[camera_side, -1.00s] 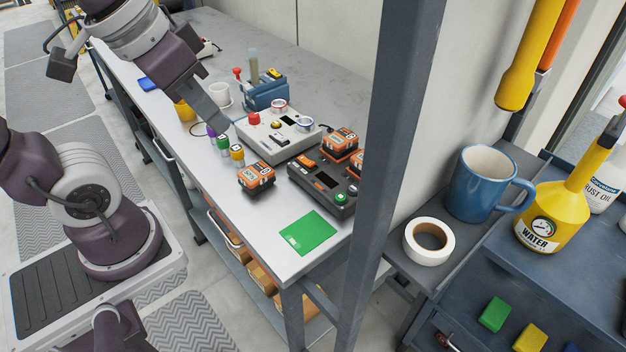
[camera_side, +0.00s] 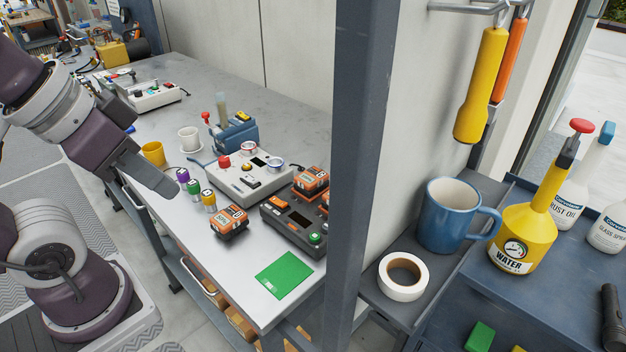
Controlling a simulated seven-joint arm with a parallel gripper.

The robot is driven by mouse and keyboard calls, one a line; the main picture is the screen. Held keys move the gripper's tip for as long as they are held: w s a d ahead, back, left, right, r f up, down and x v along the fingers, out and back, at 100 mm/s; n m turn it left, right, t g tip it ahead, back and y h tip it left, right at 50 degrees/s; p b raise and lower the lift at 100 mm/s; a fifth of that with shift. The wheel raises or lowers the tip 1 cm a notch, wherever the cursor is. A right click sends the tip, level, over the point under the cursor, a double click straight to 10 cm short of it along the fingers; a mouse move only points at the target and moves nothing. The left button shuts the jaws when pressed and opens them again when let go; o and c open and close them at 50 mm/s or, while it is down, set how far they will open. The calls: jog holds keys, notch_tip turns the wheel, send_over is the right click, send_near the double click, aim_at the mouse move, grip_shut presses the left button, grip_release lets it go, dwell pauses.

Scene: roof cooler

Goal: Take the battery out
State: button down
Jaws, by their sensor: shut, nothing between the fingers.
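My gripper (camera_side: 168,188) is shut and empty, at the left of the table near its front edge, left of the small colored-cap bottles. An orange-and-black battery (camera_side: 229,221) stands on the table by itself, right of the gripper and apart from it. A second orange battery (camera_side: 311,182) sits at the back of a dark charger (camera_side: 287,236) with a green button. A third orange battery (camera_side: 324,203) is partly hidden by the grey post. Whether these two are seated in charger slots is hard to tell.
A grey control box (camera_side: 236,181) with a red button stands behind the small bottles (camera_side: 208,200). A green card (camera_side: 284,276) lies near the table's front right. A grey post (camera_side: 362,120) blocks part of the view. A yellow cup (camera_side: 153,154) and white mug (camera_side: 188,139) stand further back.

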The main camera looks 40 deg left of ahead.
jog(key=c, duration=0.5)
grip_release()
jog(key=t, duration=0.5)
send_over(319, 176)
jog(key=s, duration=0.6)
notch_tip(319, 176, down, 14)
jog(key=f+t, duration=0.1)
jog(key=f, duration=0.1)
jog(key=a+f+t, duration=0.1)
jog(key=f, duration=0.1)
jog(key=w+f, duration=0.1)
jog(key=f, duration=0.1)
jog(key=shift+a+f+t, duration=0.25)
jog(key=shift+f+t, duration=0.1)
jog(key=shift+t, duration=0.05)
jog(key=x, duration=0.7)
jog(key=shift+w+r, duration=0.1)
jog(key=shift+w, duration=0.1)
